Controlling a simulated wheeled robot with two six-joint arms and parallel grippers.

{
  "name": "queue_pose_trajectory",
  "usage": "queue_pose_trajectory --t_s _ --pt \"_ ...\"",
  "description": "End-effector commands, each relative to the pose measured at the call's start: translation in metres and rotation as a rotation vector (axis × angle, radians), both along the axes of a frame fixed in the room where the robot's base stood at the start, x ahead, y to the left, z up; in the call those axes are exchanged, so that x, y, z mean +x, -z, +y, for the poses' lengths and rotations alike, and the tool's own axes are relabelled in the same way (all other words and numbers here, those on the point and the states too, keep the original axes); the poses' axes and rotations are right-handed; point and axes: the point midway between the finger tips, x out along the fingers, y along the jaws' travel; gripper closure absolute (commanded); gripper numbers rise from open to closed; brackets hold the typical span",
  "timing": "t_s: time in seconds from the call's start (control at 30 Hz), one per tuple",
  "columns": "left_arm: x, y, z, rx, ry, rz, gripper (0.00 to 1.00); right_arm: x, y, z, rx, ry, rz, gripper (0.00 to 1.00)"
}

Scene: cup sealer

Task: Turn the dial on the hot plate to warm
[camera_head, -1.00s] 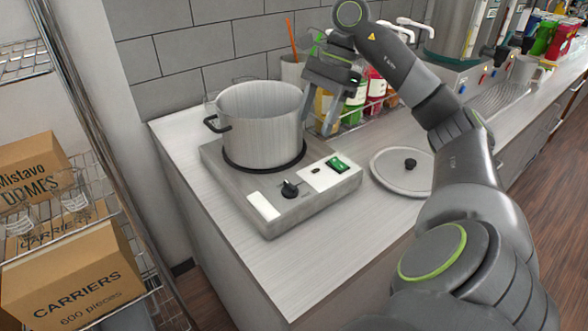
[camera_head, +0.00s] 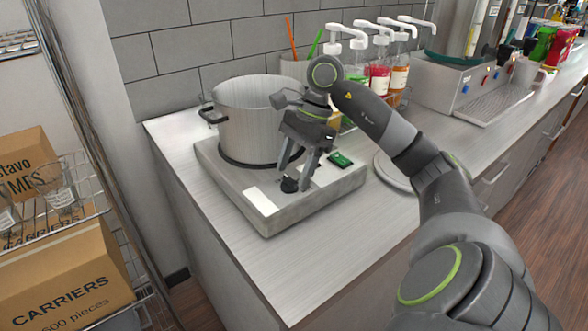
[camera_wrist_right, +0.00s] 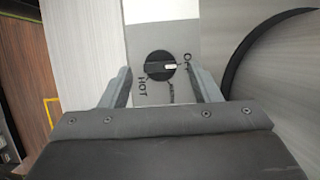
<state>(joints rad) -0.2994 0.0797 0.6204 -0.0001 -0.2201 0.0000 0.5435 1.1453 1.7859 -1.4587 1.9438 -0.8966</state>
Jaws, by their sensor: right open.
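The hot plate (camera_head: 240,205) is a grey box on the counter. Its black dial (camera_head: 289,185) is on the front panel. In the right wrist view the dial (camera_wrist_right: 155,72) has a pale pointer mark directed right, toward a label starting with "O". "HOT" is printed at lower left, and another label below is too small to read. My right gripper (camera_head: 293,176) points down at the dial, fingers open on either side of it. In the wrist view gaps show between the dial and both fingers; its height above the panel is unclear. My left gripper is out of view.
A large metal pot (camera_head: 245,125) stands on the burner, just behind my right gripper. A green switch (camera_head: 340,159) is right of the dial. A lid (camera_head: 390,172) lies on the counter to the right, partly behind my arm. Pump bottles (camera_head: 378,75) stand behind.

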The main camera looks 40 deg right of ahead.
Motion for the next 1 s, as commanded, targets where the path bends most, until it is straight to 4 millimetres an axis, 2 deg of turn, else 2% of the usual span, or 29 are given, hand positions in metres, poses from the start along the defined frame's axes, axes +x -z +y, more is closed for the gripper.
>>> queue_pose_trajectory --t_s 0.37,0.7,1.0 --pt "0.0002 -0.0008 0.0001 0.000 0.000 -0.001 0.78 0.0002 0.0063 0.0023 -0.001 0.000 -0.001 0.43" --pt "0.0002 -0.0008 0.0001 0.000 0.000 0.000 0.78 0.0002 0.0061 0.0023 0.000 0.000 -0.001 0.86" --pt "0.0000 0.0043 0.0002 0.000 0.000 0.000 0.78 -0.0005 0.0075 0.0022 -0.001 0.033 0.000 0.88"
